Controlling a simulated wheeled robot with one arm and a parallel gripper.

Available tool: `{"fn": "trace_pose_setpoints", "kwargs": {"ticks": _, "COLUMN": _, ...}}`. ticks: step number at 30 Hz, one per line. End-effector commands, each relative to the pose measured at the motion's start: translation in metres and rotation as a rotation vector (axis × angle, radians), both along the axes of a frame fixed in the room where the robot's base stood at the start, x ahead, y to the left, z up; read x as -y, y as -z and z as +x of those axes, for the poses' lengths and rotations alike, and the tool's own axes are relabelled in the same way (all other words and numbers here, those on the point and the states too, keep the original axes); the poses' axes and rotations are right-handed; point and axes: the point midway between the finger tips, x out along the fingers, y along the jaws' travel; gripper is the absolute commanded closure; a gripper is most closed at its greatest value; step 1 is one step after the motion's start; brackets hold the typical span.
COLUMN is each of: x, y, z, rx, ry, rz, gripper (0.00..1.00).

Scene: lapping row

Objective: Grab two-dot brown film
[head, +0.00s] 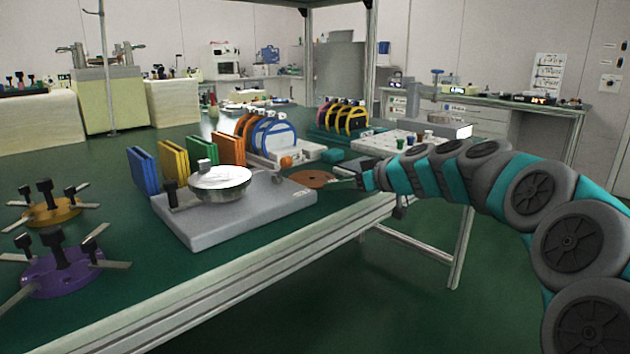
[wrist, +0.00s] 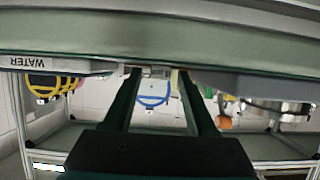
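A flat round brown film (head: 312,179) lies on the green table, right of the grey polishing base. A small mark shows near its middle, but I cannot make out its dots. My gripper (head: 345,179) reaches in low from the right, its tips at or very near the film's right edge; I cannot tell if they touch. In the wrist view, which looks upside down, the two dark fingers of my gripper (wrist: 159,74) stand apart with a gap between them. I cannot make out the film there.
The grey base (head: 240,212) with a silver round plate (head: 220,178) stands left of the film. Blue, yellow, green and orange upright folders (head: 174,160) are behind it. A rack of coloured hoops (head: 268,135) stands behind the film. The table's front edge (head: 270,257) runs below my arm.

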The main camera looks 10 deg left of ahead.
Motion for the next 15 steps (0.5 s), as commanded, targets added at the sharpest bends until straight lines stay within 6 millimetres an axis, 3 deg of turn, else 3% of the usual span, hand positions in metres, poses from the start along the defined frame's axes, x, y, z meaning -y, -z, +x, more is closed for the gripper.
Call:
{"fn": "trace_pose_setpoints", "kwargs": {"ticks": 1, "x": 0.0001, "y": 0.0001, "z": 0.0001, "rx": 0.000, "ry": 0.000, "rz": 0.000, "gripper": 0.49}}
{"fn": "trace_pose_setpoints", "kwargs": {"ticks": 15, "x": 0.0001, "y": 0.0003, "z": -0.0001, "rx": -0.001, "ry": 0.000, "rz": 0.001, "gripper": 1.00}}
